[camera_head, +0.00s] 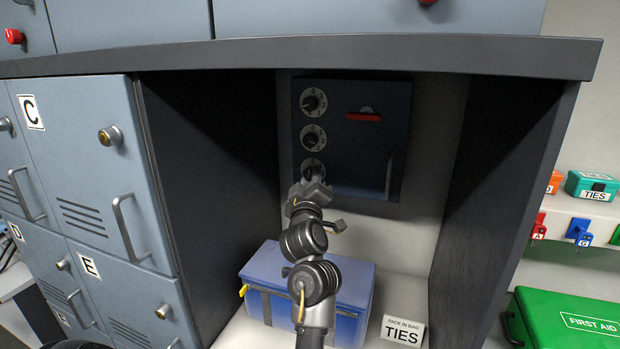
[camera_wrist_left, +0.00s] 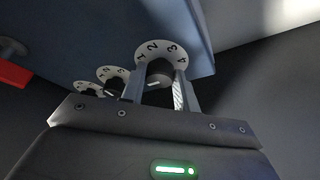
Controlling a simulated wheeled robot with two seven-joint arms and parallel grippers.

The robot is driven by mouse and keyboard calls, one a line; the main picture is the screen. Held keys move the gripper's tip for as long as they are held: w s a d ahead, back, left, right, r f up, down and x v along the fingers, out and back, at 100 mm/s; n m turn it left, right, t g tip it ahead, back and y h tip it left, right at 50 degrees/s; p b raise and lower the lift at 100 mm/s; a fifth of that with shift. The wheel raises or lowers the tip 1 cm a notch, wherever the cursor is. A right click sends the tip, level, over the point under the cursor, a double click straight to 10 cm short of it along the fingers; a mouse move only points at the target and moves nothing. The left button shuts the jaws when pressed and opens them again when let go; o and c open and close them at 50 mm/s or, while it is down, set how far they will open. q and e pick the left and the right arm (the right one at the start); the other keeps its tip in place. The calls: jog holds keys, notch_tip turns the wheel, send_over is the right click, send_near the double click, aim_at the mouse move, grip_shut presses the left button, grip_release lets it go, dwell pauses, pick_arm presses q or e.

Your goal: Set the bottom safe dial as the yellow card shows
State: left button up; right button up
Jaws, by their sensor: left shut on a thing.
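The dark blue safe (camera_head: 375,150) is fixed to the back wall of the recess, with several round dials in a column on its left side. The bottom dial (camera_head: 312,166) is partly hidden behind my left gripper (camera_head: 314,182). In the left wrist view, my left gripper (camera_wrist_left: 162,90) is shut on the knob of the bottom dial (camera_wrist_left: 152,50), a finger on each side. The numbers 1, 2, 3 and 4 show on its white ring; where its pointer stands is unclear. No yellow card shows. My right gripper is not in view.
The top dial (camera_head: 313,102) and middle dial (camera_head: 313,137) are uncovered. A red bar (camera_head: 363,117) is on the safe's front. A blue bag (camera_head: 345,289) and a TIES sign (camera_head: 402,331) stand below. Dark side walls (camera_head: 205,170) and a top edge (camera_head: 300,55) bound the recess.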

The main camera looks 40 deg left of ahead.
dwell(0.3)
pick_arm(q)
jog(key=o, duration=1)
jog(key=shift+c, duration=0.2)
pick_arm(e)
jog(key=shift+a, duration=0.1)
